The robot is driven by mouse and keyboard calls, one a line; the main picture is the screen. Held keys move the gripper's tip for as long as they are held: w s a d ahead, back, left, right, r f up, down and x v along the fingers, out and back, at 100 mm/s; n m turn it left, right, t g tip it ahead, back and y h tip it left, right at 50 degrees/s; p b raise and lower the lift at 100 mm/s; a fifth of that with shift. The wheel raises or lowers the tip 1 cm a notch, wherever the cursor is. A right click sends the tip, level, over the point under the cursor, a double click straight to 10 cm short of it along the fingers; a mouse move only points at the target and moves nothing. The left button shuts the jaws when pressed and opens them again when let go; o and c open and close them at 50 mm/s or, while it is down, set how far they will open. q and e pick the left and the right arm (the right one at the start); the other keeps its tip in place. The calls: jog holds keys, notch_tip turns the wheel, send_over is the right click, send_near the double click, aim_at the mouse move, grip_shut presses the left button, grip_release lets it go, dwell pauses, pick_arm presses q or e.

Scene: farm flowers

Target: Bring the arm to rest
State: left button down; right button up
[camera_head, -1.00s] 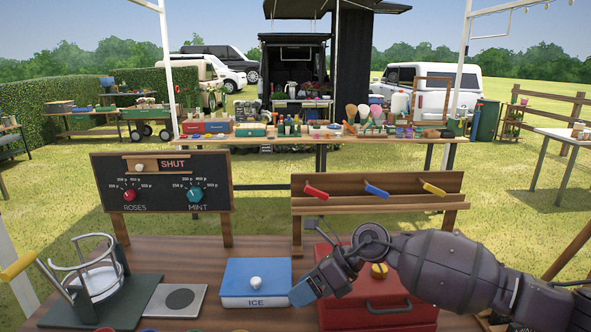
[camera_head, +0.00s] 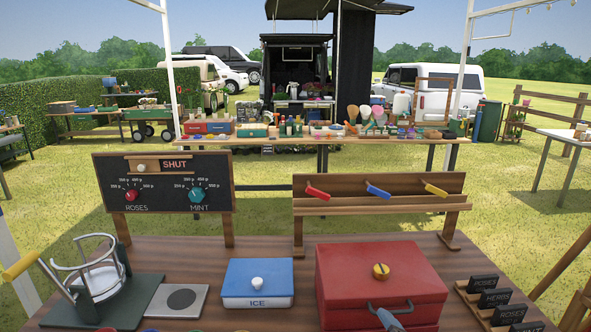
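Only a blue-grey tip of what looks like my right gripper (camera_head: 389,320) shows at the bottom edge, in front of the red box (camera_head: 345,275). The rest of that gripper and its arm are out of view, and I cannot tell whether its fingers are open or shut. My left gripper is not in view.
A blue-and-white ICE box (camera_head: 257,289), a grey plate with a dark disc (camera_head: 180,302) and a wire-cage stand (camera_head: 100,270) are on the brown table. Small dark signs (camera_head: 490,298) stand at right. A dial board (camera_head: 163,185) and a rack with coloured levers (camera_head: 380,192) stand behind.

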jog(key=s+d+f+m+g+h, duration=0.5)
jog(key=s+d+f+m+g, duration=0.35)
jog(key=s, duration=0.45)
jog(key=s+d+f+m+g, duration=0.2)
jog(key=s+g, duration=0.1)
jog(key=s, duration=0.5)
jog(key=s+d+f+m+g, duration=0.2)
jog(key=s+d+g, duration=0.1)
jog(key=s, duration=0.5)
jog(key=w+f+t+y, duration=0.1)
jog(key=w+f+t, duration=0.7)
jog(key=f, duration=0.1)
jog(key=shift+a+f+n+t+y, duration=0.25)
jog(key=shift+f+n+t+y, duration=0.05)
jog(key=shift+n+t+y, duration=0.1)
